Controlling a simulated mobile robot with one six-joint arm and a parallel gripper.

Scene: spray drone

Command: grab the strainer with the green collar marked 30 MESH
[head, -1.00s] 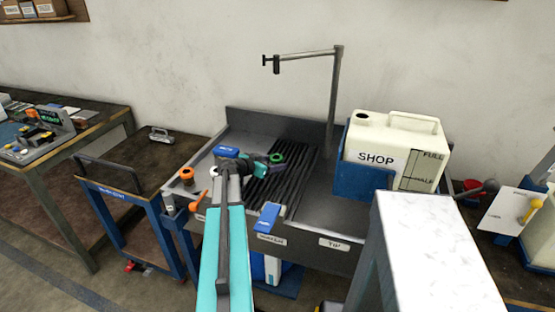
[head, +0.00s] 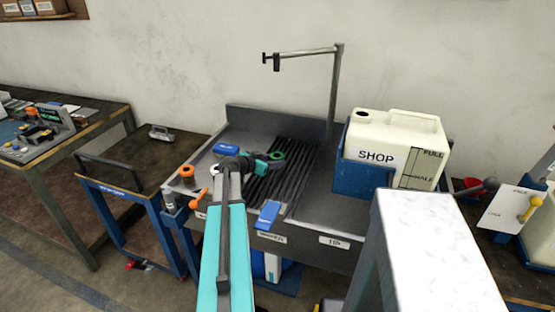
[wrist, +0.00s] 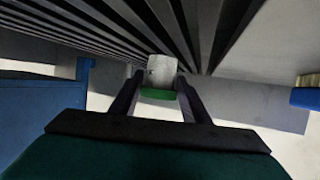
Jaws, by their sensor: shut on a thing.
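The strainer with the green collar (head: 278,156) is at the tip of my gripper (head: 272,158), over the dark ribbed rack of the sink bench. In the wrist view, its pale mesh body (wrist: 162,70) and green collar (wrist: 157,94) sit between the two fingers of my gripper (wrist: 158,88), which are shut on it. The marking on the collar cannot be read. I cannot tell whether the strainer touches the ribs.
An orange-collared item (head: 187,172) stands at the bench's left edge. A blue block (head: 226,149) lies behind my arm, and another blue piece (head: 268,214) lies at the front edge. A large SHOP tank (head: 395,150) stands at the right. A post with a side arm (head: 335,100) rises behind.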

